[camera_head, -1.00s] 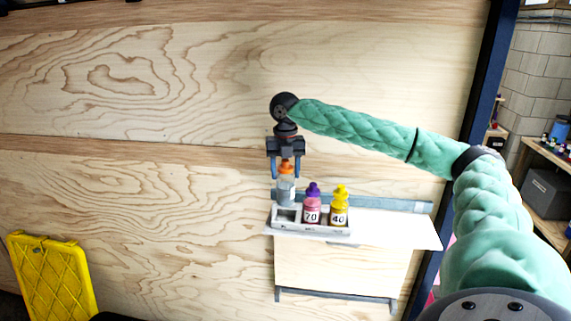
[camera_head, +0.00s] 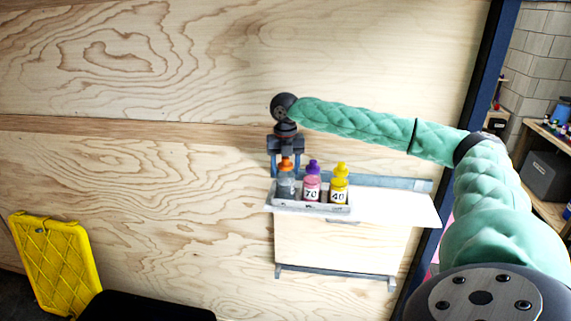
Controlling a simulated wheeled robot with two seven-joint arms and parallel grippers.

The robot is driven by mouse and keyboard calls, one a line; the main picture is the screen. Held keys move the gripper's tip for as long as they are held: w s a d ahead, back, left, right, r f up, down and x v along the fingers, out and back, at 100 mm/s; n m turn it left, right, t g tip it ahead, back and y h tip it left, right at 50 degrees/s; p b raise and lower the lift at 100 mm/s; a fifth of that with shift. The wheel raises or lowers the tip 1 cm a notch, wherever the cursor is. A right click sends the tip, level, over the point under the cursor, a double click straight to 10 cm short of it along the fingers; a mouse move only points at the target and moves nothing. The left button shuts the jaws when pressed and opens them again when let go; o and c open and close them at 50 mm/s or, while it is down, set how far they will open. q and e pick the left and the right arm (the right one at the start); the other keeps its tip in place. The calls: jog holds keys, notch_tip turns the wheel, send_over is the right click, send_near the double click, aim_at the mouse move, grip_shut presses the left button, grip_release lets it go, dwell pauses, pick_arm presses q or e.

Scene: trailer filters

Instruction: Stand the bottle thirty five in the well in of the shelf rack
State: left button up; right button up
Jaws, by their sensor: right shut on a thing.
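The rack (camera_head: 312,208) is a grey tray with wells on a white wall shelf. A grey bottle with an orange cap (camera_head: 286,184) stands upright at the rack's left well; its number cannot be read. My right gripper (camera_head: 285,171) comes from above and is shut on this bottle around its orange cap. A pink bottle with a purple cap marked 70 (camera_head: 311,187) stands in the middle of the rack. A yellow bottle marked 40 (camera_head: 339,188) stands at the right. My left gripper is not in view.
The white shelf (camera_head: 400,206) has free room right of the rack. A plywood wall (camera_head: 150,170) stands close behind. A yellow case (camera_head: 52,262) leans at the lower left. A dark post (camera_head: 478,90) stands at the right, with a workbench beyond.

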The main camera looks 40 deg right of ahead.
dwell(0.3)
jog(key=o, duration=1.9)
jog(key=shift+f, duration=0.1)
jog(key=shift+r+p, duration=0.45)
jog(key=shift+r, duration=9.6)
